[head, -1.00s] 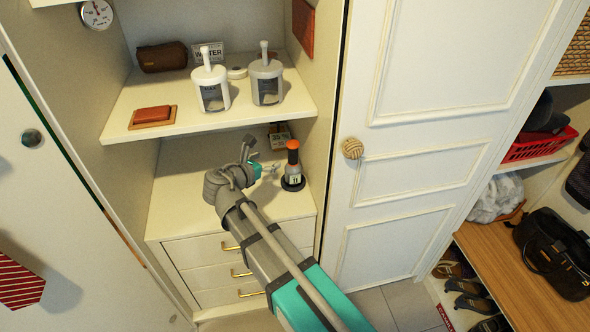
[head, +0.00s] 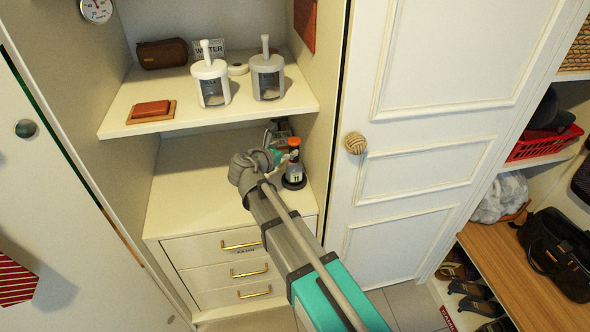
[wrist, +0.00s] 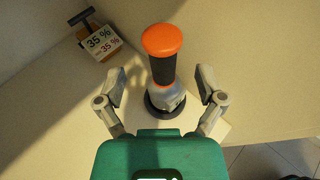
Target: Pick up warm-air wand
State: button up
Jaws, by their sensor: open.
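The thing I take for the warm-air wand (head: 294,172) stands upright on the counter under the shelf. It has an orange cap, a dark grip, a grey lower body and a round black base. In the wrist view the wand (wrist: 163,68) rises ahead, between the lines of my two fingers. My gripper (wrist: 160,88) is open, with one finger on each side of the wand and gaps showing on both sides. In the head view my gripper (head: 280,152) is right beside the wand's upper part, and my wrist hides some of the fingers.
A small sign reading 35 % (wrist: 102,42) stands behind and left of the wand. A cabinet side wall and the white door (head: 400,190) are close on the right. The counter (head: 185,190) is clear on the left.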

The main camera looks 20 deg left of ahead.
aim_at(291, 146)
jog(key=shift+b+x, duration=0.8)
jog(key=shift+x, duration=1.8)
jog(key=shift+d, duration=0.15)
grip_shut()
